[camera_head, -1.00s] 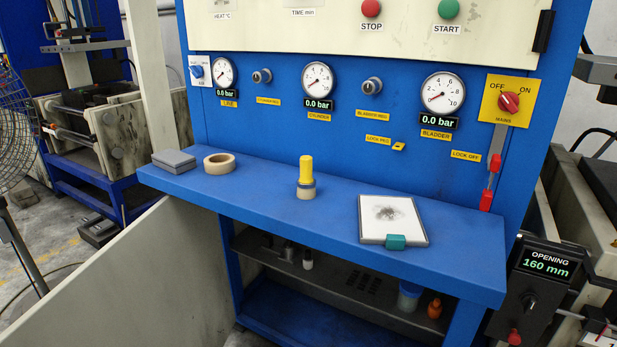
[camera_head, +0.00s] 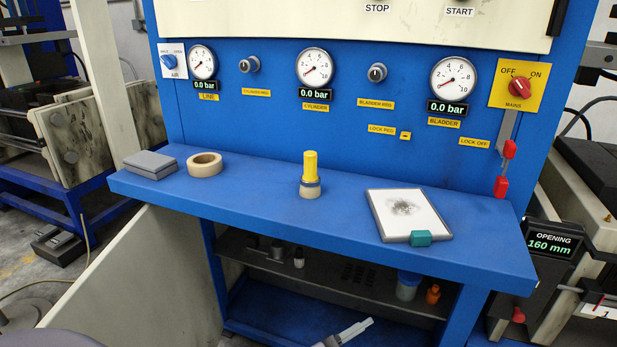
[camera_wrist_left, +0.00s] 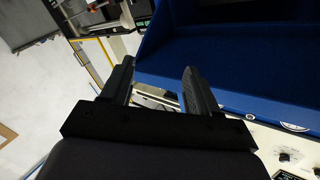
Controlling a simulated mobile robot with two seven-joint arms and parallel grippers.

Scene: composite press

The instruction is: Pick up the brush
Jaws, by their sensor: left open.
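The brush (camera_head: 311,172) stands upright on its pale bristle end on the blue shelf (camera_head: 258,192), with its yellow handle up and a grey band below it. Nothing touches it. My left gripper (camera_wrist_left: 158,68) shows in the left wrist view with its two black fingers apart and nothing between them. The brush is not in that view.
On the shelf are a grey box (camera_head: 151,164), a tape roll (camera_head: 205,164), and a white plate (camera_head: 408,213) with a teal block (camera_head: 420,238) at its front edge. The blue gauge panel (camera_head: 270,120) rises behind. A lower shelf (camera_head: 340,275) holds small bottles.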

